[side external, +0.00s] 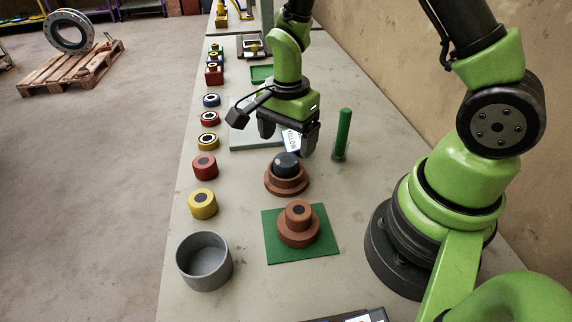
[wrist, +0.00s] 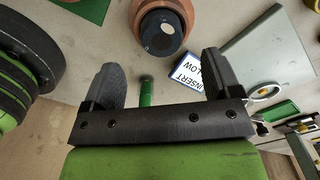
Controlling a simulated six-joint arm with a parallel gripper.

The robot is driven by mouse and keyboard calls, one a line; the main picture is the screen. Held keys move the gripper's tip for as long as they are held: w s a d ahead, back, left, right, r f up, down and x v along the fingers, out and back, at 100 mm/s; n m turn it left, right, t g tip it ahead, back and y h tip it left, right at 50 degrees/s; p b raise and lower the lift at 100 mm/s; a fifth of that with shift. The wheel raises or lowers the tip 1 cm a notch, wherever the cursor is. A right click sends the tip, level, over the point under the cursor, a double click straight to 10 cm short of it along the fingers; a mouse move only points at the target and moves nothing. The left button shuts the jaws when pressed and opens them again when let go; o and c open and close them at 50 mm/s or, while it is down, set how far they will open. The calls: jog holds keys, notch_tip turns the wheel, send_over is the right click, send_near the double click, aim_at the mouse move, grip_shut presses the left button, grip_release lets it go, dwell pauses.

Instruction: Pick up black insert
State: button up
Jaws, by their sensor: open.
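The black insert (side external: 287,163) is a short dark cylinder standing upright in a brown flanged pipe piece (side external: 272,183), with its top sticking out. In the wrist view the insert (wrist: 160,34) shows a pale round spot on its end, with the brown piece (wrist: 150,8) around it, at the top centre. My gripper (side external: 288,137) is open and empty, pointing down above and just behind the insert in the side view. In the wrist view my gripper's fingers (wrist: 160,72) are spread wide, with the insert beyond their tips and apart from them.
A label card (side external: 293,140) and a pale plate (side external: 240,138) lie beside the gripper. A green post (side external: 342,134) stands to the right. Another brown flanged piece (side external: 298,222) sits on a green mat (side external: 274,253). A grey cup (side external: 204,278) and several coloured cylinders (side external: 205,167) line the left edge.

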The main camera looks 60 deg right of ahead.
aim_at(286, 159)
jog(key=shift+w+f, duration=0.1)
jog(key=shift+f, duration=2.55)
jog(key=c, duration=1)
jog(key=shift+r, duration=0.1)
